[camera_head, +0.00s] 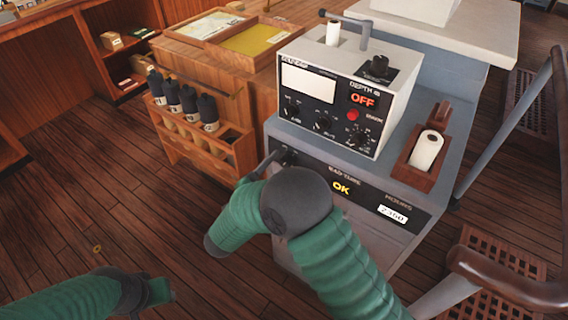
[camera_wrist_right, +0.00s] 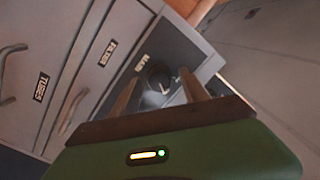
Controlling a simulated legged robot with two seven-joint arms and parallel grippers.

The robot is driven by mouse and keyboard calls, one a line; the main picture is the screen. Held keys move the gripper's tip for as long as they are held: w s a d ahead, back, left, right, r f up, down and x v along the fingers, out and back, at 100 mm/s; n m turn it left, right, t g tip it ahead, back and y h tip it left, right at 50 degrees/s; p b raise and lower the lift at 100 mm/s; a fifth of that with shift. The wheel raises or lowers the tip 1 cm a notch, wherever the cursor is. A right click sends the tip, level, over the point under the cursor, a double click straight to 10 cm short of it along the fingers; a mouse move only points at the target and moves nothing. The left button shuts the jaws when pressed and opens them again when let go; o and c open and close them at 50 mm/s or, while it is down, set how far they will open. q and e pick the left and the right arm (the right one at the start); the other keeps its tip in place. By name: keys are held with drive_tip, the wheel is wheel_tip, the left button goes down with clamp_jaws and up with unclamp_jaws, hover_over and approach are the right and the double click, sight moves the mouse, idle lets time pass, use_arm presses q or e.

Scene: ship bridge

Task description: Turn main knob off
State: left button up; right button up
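The main knob (camera_wrist_right: 157,74) is a dark round knob with a light pointer mark, beside a MAIN label, in the right wrist view. My right gripper (camera_wrist_right: 160,82) is open, its two brown fingers apart with the knob showing between their tips. I cannot tell whether they touch it. In the head view my green right arm covers most of that gripper, near the left end of the lower panel. The upper console (camera_head: 335,95) shows a red OFF, and the lower panel (camera_head: 365,198) shows a yellow OK. My left arm is at the lower left; its fingers do not show.
A wooden rack with dark bottles (camera_head: 185,100) stands left of the console. A paper roll in a wooden holder (camera_head: 425,150) is at the right. Drawers labelled TUBES and FILTER (camera_wrist_right: 95,60) adjoin the knob panel.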

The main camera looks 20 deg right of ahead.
drive_tip(key=shift+a, duration=0.35)
drive_tip(key=shift+c, duration=0.8)
drive_tip(key=shift+a, duration=0.1)
drive_tip(key=shift+c, duration=1.2)
drive_tip(key=shift+d, duration=0.9)
clamp_jaws()
use_arm(q)
drive_tip(key=shift+a, duration=0.1)
use_arm(e)
drive_tip(key=shift+a, duration=0.1)
use_arm(q)
drive_tip(key=shift+a+f, duration=0.1)
use_arm(e)
drive_tip(key=shift+w+a, duration=0.1)
drive_tip(key=shift+a, duration=0.05)
